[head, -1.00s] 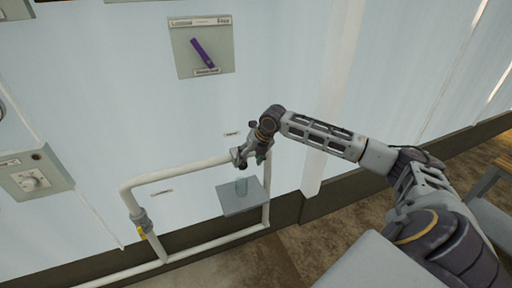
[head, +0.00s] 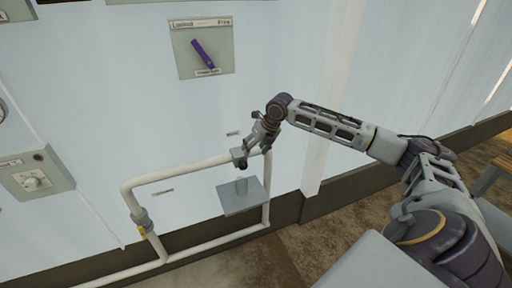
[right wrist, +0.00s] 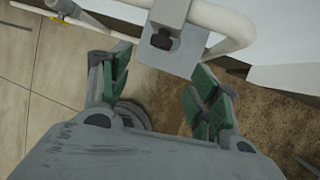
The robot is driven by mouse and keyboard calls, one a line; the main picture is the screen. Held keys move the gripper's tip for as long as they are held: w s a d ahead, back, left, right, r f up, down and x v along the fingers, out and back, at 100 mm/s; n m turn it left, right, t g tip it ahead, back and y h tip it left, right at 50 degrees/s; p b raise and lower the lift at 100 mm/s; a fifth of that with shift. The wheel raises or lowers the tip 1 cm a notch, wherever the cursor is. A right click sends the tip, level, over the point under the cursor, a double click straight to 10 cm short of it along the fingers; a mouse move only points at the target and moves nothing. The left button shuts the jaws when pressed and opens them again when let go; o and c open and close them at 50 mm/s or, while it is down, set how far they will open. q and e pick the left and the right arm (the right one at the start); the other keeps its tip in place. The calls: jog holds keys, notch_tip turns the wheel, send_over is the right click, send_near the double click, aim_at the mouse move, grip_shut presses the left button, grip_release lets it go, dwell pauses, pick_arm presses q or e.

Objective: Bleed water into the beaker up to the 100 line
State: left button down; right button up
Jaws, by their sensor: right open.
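My right gripper (head: 255,146) is just above and right of that valve. In the right wrist view the right gripper (right wrist: 162,88) is open, green pads apart and nothing between them. A grey plate with a dark fitting (right wrist: 163,38) lies beyond the fingertips. My left gripper is out of view.
A panel with a purple lever (head: 203,54) is on the wall above. A grey box with a dial (head: 34,181) is at the left. A yellow-tagged fitting (head: 142,225) is on the lower pipe. Brown floor lies below right.

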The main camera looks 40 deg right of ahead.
aim_at(244, 165)
jog(key=shift+p+x, duration=0.6)
jog(key=shift+x, duration=5.8)
jog(key=c, duration=1)
